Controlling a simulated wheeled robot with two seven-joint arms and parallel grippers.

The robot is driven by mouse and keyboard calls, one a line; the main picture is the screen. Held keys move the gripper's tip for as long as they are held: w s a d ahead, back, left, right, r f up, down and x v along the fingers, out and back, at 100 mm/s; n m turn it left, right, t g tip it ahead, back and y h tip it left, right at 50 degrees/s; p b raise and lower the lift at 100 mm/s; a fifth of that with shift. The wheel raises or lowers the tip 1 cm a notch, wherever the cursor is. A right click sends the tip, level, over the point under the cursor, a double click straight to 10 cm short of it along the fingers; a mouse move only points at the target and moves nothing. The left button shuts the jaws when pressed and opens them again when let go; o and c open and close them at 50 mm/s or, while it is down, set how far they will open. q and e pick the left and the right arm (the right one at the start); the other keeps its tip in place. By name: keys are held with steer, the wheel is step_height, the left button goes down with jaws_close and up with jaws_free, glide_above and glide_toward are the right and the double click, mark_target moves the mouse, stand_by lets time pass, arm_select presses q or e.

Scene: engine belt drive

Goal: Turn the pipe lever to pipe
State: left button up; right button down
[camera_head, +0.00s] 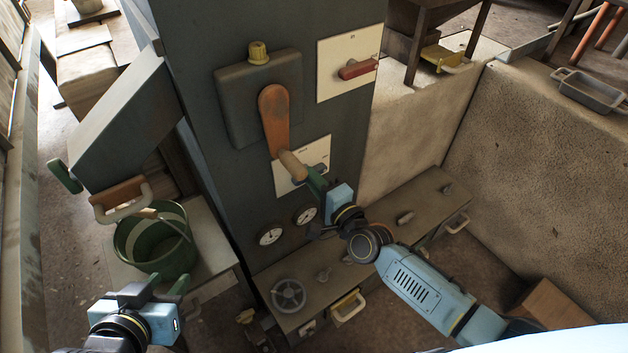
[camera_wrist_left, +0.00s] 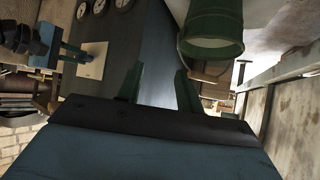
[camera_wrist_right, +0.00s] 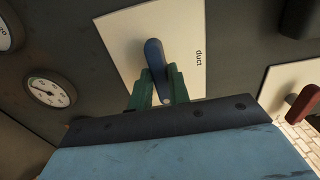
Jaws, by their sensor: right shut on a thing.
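A white plate (camera_head: 283,184) is on the dark panel and carries a blue lever (camera_wrist_right: 154,62). In the right wrist view the plate (camera_wrist_right: 125,35) shows the word "duct" beside the lever; other labels are hidden or too small to read. My right gripper (camera_wrist_right: 157,92) has its green fingers on either side of the lever's near end and is shut on it. In the head view the right gripper (camera_head: 313,180) is partly behind the wooden grip of a large orange lever (camera_head: 275,120). My left gripper (camera_head: 168,290) is open and empty, low at the left.
A second white plate with a red lever (camera_head: 357,69) is up and right on the panel. A green bucket (camera_head: 155,242) stands close to my left gripper. A low bench with a handwheel (camera_head: 288,295) runs along the panel's foot.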

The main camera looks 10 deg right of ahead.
steer(key=c, duration=1.3)
jaws_free()
arm_select(q)
steer(key=s+a+f+g+y+p, duration=0.2)
steer(key=s+f+g, duration=0.4)
steer(key=s, duration=0.3)
steer(key=shift+a+f+g+p, duration=0.3)
steer(key=shift+a+g+p, duration=0.25)
steer(key=shift+a, duration=0.6)
arm_select(e)
steer(key=shift+v, duration=6.75)
